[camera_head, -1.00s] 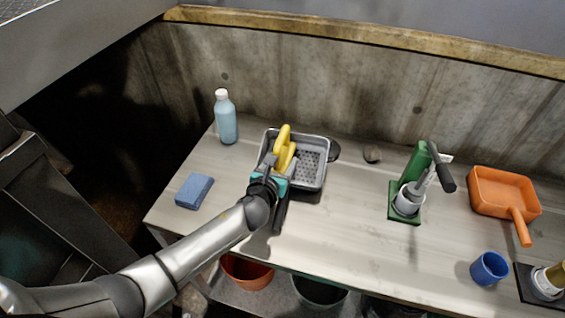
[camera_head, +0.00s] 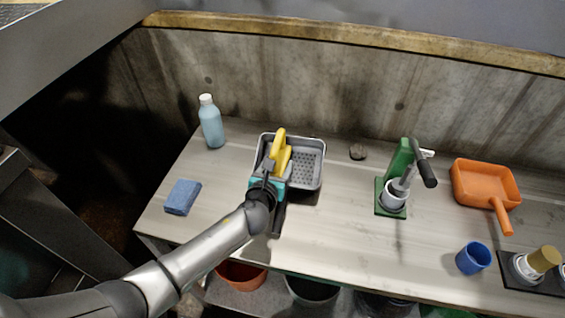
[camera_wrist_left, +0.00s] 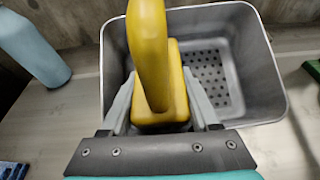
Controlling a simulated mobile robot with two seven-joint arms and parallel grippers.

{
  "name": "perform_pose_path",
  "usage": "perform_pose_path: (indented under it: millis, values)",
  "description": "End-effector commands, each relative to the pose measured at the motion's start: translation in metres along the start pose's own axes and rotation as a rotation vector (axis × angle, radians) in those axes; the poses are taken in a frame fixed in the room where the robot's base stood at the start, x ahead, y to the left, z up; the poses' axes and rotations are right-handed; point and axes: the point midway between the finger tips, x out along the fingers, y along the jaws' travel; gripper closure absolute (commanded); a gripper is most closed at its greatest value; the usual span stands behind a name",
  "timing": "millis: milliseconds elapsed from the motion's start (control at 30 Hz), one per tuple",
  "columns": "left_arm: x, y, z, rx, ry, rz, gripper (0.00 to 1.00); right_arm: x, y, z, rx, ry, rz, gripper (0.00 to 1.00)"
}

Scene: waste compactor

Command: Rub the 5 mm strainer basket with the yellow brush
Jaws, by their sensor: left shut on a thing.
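The grey metal strainer basket (camera_head: 313,172), with a perforated floor, stands on the table left of centre. It also shows in the left wrist view (camera_wrist_left: 258,68). The yellow brush (camera_head: 281,152) is over the left part of the basket, and its handle fills the middle of the left wrist view (camera_wrist_left: 150,60). My left gripper (camera_head: 272,170) is shut on the brush, with a finger on each side of its yellow block. The brush's underside is hidden, so I cannot tell whether it touches the basket floor. My right gripper is not in view.
A blue bottle (camera_head: 211,124) and a blue sponge (camera_head: 183,197) are left of the basket. A green press (camera_head: 396,180), an orange dustpan (camera_head: 485,184) and a blue cup (camera_head: 473,258) are on the right. A concrete wall (camera_head: 330,88) stands behind.

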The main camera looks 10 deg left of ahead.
Motion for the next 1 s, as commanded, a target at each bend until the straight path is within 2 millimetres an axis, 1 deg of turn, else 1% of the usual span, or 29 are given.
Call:
perform_pose_path:
  millis: [33, 200, 300, 567, 667, 1000]
  values:
    - [-0.002, 0.011, -0.008, 0.010, 0.016, 0.013, 1.00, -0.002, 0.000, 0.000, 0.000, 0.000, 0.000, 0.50]
    - [-0.004, 0.026, -0.008, 0.010, 0.015, 0.016, 1.00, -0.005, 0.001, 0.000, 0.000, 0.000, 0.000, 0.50]
    - [-0.004, 0.029, -0.008, 0.009, 0.014, 0.016, 1.00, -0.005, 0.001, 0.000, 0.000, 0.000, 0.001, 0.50]
    - [-0.004, 0.029, -0.007, 0.009, 0.013, 0.016, 1.00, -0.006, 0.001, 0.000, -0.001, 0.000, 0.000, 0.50]
    - [-0.005, 0.029, -0.001, 0.009, 0.013, 0.016, 1.00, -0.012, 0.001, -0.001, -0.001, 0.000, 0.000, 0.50]
    - [-0.016, 0.028, 0.034, 0.008, 0.006, 0.012, 1.00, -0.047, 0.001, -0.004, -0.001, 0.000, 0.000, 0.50]
